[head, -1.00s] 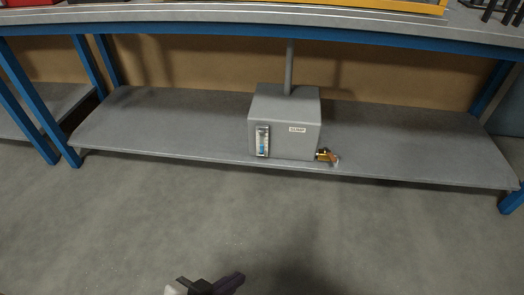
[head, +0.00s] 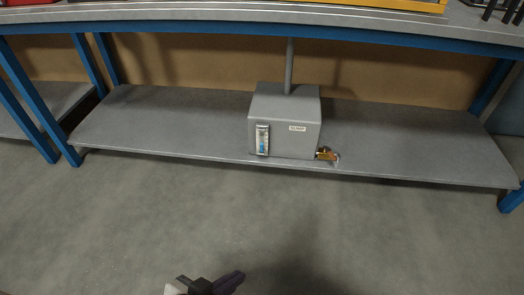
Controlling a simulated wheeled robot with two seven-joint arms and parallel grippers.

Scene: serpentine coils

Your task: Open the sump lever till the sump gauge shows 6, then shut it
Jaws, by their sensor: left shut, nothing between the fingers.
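The grey sump box (head: 284,122) stands on the lower shelf of the bench, with a small label on its front. The sump gauge (head: 262,140) is an upright strip on the box's front left, with blue in its lower part; its figures are too small to read. The brass valve with the sump lever (head: 326,154) sticks out at the box's lower right; the lever's exact position is too small to tell. My left gripper (head: 211,283) is at the bottom edge of the head view, well apart from the box. It is shut and empty. My right gripper is not in view.
The grey lower shelf (head: 420,150) is bare on both sides of the box. The bench top's blue front beam (head: 180,33) hangs over it, and a grey pipe (head: 289,66) rises from the box. Blue legs stand at both ends. The floor in front is clear.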

